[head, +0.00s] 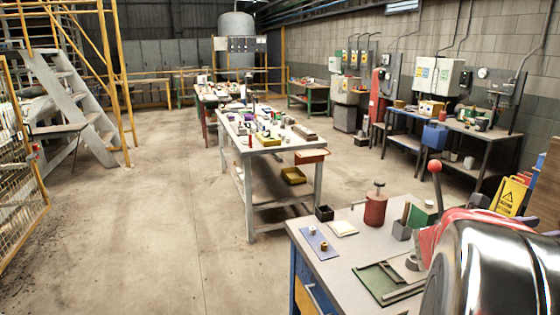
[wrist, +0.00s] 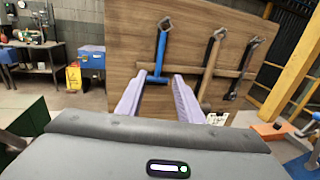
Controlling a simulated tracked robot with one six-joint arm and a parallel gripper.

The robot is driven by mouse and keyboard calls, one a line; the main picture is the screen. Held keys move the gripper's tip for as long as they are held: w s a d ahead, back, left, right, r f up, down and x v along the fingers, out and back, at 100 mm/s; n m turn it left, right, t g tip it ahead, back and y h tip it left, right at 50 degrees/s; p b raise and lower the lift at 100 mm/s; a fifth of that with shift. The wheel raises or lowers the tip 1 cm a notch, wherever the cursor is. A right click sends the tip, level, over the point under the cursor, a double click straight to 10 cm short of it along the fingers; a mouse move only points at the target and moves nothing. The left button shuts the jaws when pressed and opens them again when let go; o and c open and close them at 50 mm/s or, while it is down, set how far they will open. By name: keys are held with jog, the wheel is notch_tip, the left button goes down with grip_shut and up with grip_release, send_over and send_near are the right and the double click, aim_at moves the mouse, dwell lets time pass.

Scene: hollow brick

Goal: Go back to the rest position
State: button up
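My gripper (wrist: 160,77) shows in the wrist view as two pale lilac fingers held apart. It is open, and I see nothing between the fingers. The fingers point at a brown wooden tool board (wrist: 120,42). A blue-handled hammer (wrist: 159,55) hangs on the board behind the gap between the fingertips. Whether the fingers touch anything there I cannot tell; they look apart from the board.
In the head view, a near workbench (head: 340,262) at lower right holds a red canister (head: 375,210) and small parts. A long white table (head: 262,148) stands mid-room. A yellow warning sign (head: 508,196) is at right. The concrete floor (head: 150,220) at left is clear.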

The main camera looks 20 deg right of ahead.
jog(key=s+a+f+m+y, duration=0.4)
jog(key=a+f+m+y, duration=0.15)
jog(key=f+m, duration=0.4)
jog(key=w+a+f+m+t+y, duration=0.1)
jog(key=w+a+f+m+y, duration=0.15)
jog(key=a, duration=0.35)
jog(key=w+a+f+m+t+y, duration=0.1)
jog(key=w+a+f+m, duration=0.15)
jog(key=a, duration=0.25)
jog(key=w+a+f+m+t+y, duration=0.1)
jog(key=w+a+m+t+y, duration=0.3)
jog(key=a, duration=0.7)
jog(key=w+a+f+n+t+y, duration=0.15)
jog(key=w+a, duration=0.35)
jog(key=a, duration=0.6)
jog(key=a+r+n+t+y, duration=0.1)
jog(key=a+r, duration=0.1)
jog(key=a, duration=0.5)
jog(key=w+a+r+n+t+y, duration=0.1)
jog(key=a+t, duration=0.1)
jog(key=a, duration=0.6)
jog(key=shift+w+a+r+y, duration=0.25)
jog(key=shift+w+r+y, duration=0.05)
jog(key=shift+r+y, duration=0.1)
